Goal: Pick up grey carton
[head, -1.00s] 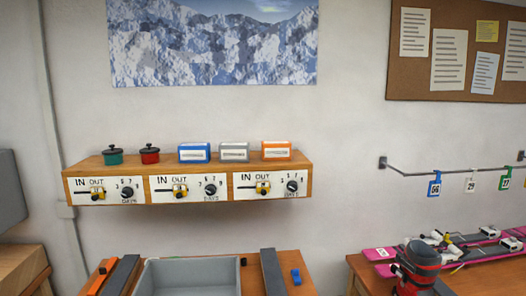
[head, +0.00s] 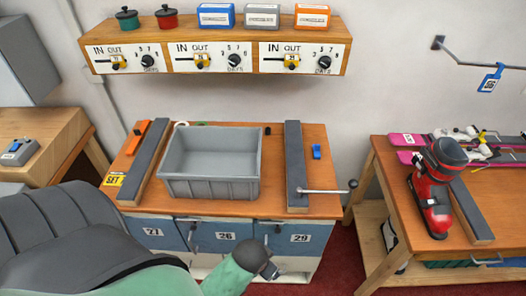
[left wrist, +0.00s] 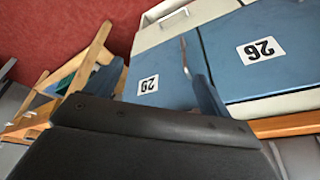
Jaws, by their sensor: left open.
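The grey carton (head: 262,17) stands upright on the wooden wall shelf, between a blue carton (head: 216,16) on its left and an orange carton (head: 311,17) on its right, with small gaps. It has a white label. My left gripper (head: 270,271) is far below it, low in front of the bench doors, and nothing touches the carton. In the left wrist view my left gripper (left wrist: 163,87) is open and empty, facing the blue doors. The carton is not in that view. My right gripper is not in view.
A green pot (head: 126,19) and a red pot (head: 166,17) stand on the shelf (head: 222,30), left of the cartons. Below it, the bench holds a grey bin (head: 212,182), two dark bars and a metal rod.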

